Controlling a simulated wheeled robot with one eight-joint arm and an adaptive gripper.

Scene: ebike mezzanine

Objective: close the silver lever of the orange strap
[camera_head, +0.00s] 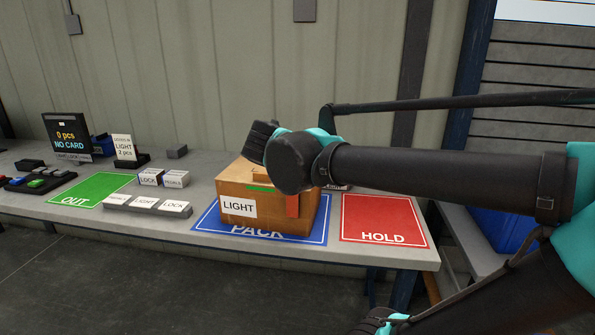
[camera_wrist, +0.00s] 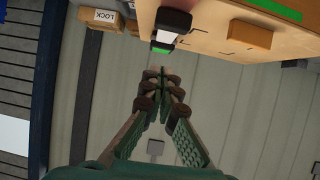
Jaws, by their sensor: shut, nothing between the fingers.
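A wooden box (camera_head: 265,200) with a LIGHT label stands on the blue PACK mat (camera_head: 210,222). In the wrist view the box (camera_wrist: 215,22) fills the top right. A dark piece with a pale part and a green end (camera_wrist: 168,32) sticks out from its edge; I cannot tell whether this is the silver lever. My gripper (camera_wrist: 161,82) is shut and empty, just below that piece in the picture and apart from it. In the head view my arm hides the fingers and part of the box top.
A red HOLD mat (camera_head: 385,222) lies bare to the right of the box. Small LOCK and LIGHT blocks (camera_head: 147,204), a green OUT mat (camera_head: 92,188) and a display (camera_head: 68,133) stand to the left. The wall is close behind the bench.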

